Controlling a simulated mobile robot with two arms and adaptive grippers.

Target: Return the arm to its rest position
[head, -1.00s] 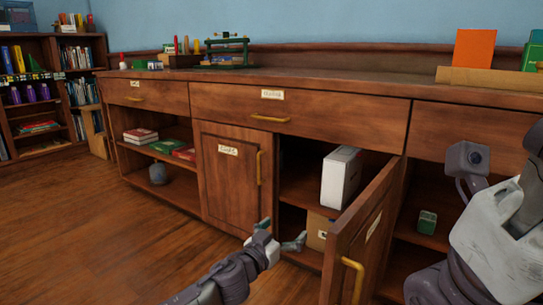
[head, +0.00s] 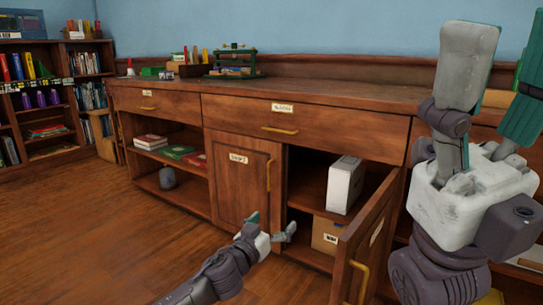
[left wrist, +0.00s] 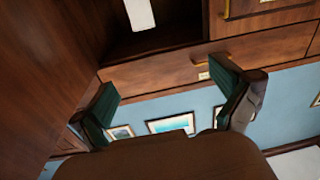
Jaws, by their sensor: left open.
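My left gripper (head: 271,226) is open and empty, in front of the lower cabinet, between the shut door (head: 240,180) and the swung-open door (head: 365,245). In the left wrist view its two green-padded fingers (left wrist: 168,100) are spread with nothing between them. My right gripper (head: 503,75) stands large and close at the right with its fingers pointing up. Its fingers are apart, and nothing shows between them; one finger is cut off by the frame edge.
The open cabinet holds a white box (head: 344,185) and a cardboard box (head: 327,235). The open door juts out right of my left gripper. Books (head: 178,152) lie on the left shelf. The wooden floor (head: 110,235) at the left is clear.

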